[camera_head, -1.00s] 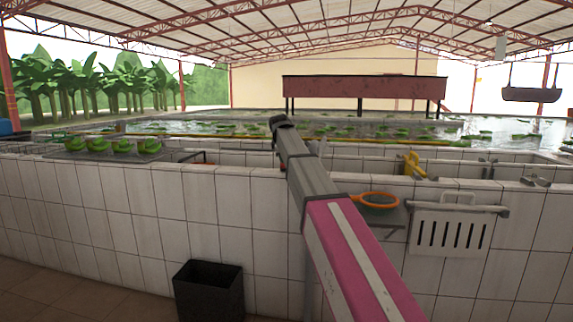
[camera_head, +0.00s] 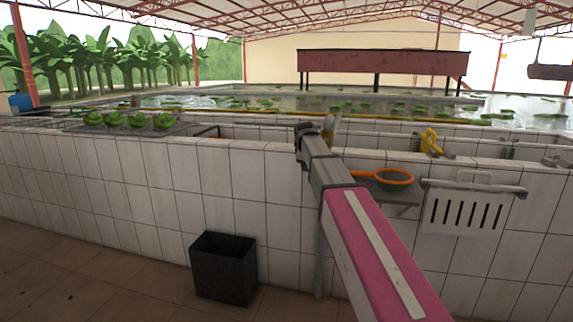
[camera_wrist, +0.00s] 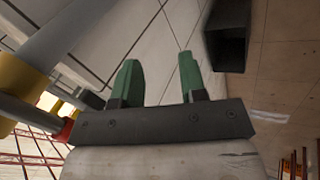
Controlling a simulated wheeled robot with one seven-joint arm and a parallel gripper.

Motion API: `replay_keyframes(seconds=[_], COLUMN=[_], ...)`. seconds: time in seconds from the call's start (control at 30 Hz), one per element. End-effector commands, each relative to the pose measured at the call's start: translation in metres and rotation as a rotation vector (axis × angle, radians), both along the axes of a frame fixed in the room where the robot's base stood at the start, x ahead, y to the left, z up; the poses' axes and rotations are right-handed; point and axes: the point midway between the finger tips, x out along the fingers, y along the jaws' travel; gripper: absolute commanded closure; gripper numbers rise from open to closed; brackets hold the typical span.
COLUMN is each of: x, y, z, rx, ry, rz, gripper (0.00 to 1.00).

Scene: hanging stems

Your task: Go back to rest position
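My gripper (camera_wrist: 160,83) shows in the wrist view with two green fingers standing apart. Nothing is between them, and the white tiled wall lies beyond. In the head view my pink and grey arm reaches forward to the top edge of the tiled wall (camera_head: 262,195). The fingers cannot be made out there.
A black bin (camera_head: 223,270) stands on the floor before the wall; it also shows in the wrist view (camera_wrist: 228,35). An orange-rimmed sieve (camera_head: 390,178) and a white slotted board (camera_head: 466,211) are right of my arm. Green bunches (camera_head: 115,120) sit on the left ledge.

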Motion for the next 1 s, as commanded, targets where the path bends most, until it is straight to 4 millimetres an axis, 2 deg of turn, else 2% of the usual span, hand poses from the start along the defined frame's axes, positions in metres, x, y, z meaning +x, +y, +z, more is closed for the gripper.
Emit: replay_keyframes(seconds=[0.03, 0.1, 0.27, 0.5, 0.8, 0.9, 1.0], x=[-0.019, -0.036, -0.08, -0.157, -0.264, -0.294, -0.316], y=[-0.008, -0.016, -0.035, -0.059, -0.082, -0.087, -0.09], z=[-0.028, -0.06, -0.127, -0.216, -0.302, -0.321, -0.334], rx=[0.022, 0.055, 0.127, 0.221, 0.312, 0.331, 0.347], ry=[0.019, 0.041, 0.091, 0.168, 0.261, 0.285, 0.302], rz=[-0.042, -0.105, -0.254, -0.49, -0.802, -0.893, -0.962], gripper=[0.61, 0.61, 0.61, 0.61, 0.61, 0.61, 0.61])
